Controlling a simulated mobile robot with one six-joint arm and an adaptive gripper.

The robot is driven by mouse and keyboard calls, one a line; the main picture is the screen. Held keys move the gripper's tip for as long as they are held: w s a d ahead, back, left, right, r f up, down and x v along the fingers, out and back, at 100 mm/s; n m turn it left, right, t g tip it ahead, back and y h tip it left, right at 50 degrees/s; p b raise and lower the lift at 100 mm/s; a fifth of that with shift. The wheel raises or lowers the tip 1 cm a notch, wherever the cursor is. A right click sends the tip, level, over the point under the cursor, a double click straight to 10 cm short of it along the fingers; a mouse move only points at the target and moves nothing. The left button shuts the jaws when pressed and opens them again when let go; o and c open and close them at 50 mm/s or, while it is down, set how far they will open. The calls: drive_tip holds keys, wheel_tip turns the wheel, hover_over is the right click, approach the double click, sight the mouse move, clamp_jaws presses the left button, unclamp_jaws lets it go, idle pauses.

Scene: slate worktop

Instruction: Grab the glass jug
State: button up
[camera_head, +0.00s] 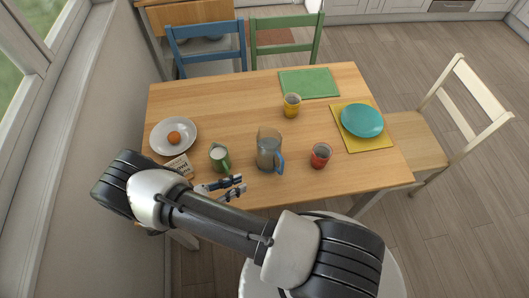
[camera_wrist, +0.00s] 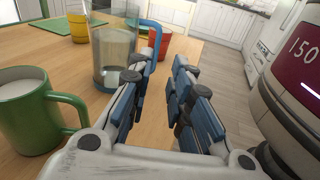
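The glass jug (camera_head: 268,146) stands upright near the front middle of the wooden table, with its blue handle (camera_head: 280,162) at its right side. In the wrist view the jug (camera_wrist: 112,55) is ahead and left of centre, with the handle (camera_wrist: 156,38) beyond the fingertips. My gripper (camera_head: 238,187) is at the table's front edge, left of the jug and nearer to me. In the wrist view my gripper (camera_wrist: 160,75) is open, with an empty gap between its blue-padded fingers. The left finger partly overlaps the jug's lower right side; I see no contact.
A green mug (camera_head: 220,158) with white liquid stands left of the jug and close to my gripper (camera_wrist: 28,115). A red cup (camera_head: 320,155) stands to the right, and a yellow cup (camera_head: 292,105) behind. A plate (camera_head: 185,140), a card (camera_head: 180,166) and a teal plate (camera_head: 362,120) lie farther out.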

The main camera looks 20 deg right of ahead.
sight(282, 165)
drive_tip(key=shift+n+t+h, duration=0.3)
drive_tip(key=shift+n+t, duration=0.3)
drive_tip(key=shift+n, duration=0.1)
drive_tip(key=d, duration=0.5)
drive_tip(key=d+f, duration=0.1)
drive_tip(key=d, duration=0.5)
drive_tip(key=w+d+f, duration=0.1)
drive_tip(key=d, duration=0.5)
drive_tip(key=shift+d+f, duration=0.1)
drive_tip(key=shift+c, duration=0.3)
clamp_jaws()
